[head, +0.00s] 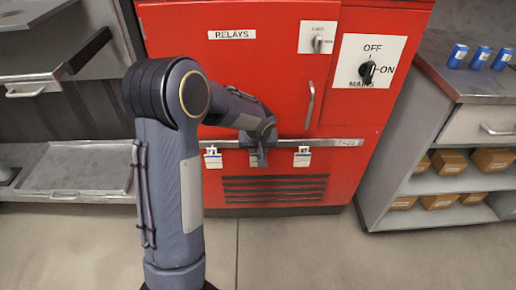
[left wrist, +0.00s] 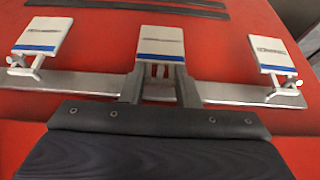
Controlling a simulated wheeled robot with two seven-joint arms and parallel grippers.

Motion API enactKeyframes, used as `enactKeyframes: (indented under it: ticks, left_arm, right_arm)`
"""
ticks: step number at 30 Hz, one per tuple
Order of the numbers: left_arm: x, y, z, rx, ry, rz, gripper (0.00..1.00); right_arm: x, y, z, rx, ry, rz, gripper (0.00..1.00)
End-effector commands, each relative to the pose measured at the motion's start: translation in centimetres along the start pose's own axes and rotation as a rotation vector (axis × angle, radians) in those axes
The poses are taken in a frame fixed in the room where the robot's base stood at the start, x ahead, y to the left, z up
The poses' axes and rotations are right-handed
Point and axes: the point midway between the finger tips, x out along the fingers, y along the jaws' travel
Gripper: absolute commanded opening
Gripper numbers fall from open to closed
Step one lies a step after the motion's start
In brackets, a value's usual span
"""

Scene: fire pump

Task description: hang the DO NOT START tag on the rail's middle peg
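In the head view the silver rail (head: 335,142) crosses the red cabinet. A white tag hangs at its left (head: 213,158) and another at its right (head: 302,157). My left gripper (head: 259,155) is at the rail's middle and hides what is there. The left wrist view shows a middle tag (left wrist: 161,42), white with a blue stripe, between a left tag (left wrist: 40,36) and a right tag (left wrist: 271,52). My left gripper's fingers (left wrist: 159,82) are apart, one at each near corner of the middle tag. Whether they press it is unclear. Tag wording is too small to read.
The red cabinet (head: 180,30) has a door handle (head: 310,105) above the rail and a MAINS switch (head: 367,70) at upper right. A grey shelf unit (head: 440,180) with boxes stands at right, a metal tray (head: 90,170) at left. The floor in front is clear.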

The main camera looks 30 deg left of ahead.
Motion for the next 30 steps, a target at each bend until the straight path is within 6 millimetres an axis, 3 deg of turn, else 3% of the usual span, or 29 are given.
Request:
enactKeyframes:
  ticks: [1, 6, 15, 30]
  left_arm:
    - [0.0, 0.0, 0.0, 0.000, 0.000, 0.000, 0.33]
    - [0.0, 0.0, 0.0, 0.000, 0.000, 0.000, 0.54]
    - [-0.4, 0.0, 0.0, 0.000, 0.000, 0.001, 0.54]
    - [-7.5, 0.0, -0.1, 0.000, 0.001, 0.001, 0.54]
  right_arm:
    - [0.0, 0.0, 0.0, 0.000, 0.000, 0.000, 0.36]
    - [0.0, 0.0, 0.0, 0.000, 0.000, 0.000, 0.36]
    - [-0.1, -0.1, -0.1, 0.000, 0.000, 0.000, 0.36]
    - [-2.1, -1.0, -1.1, 0.000, 0.000, 0.000, 0.36]
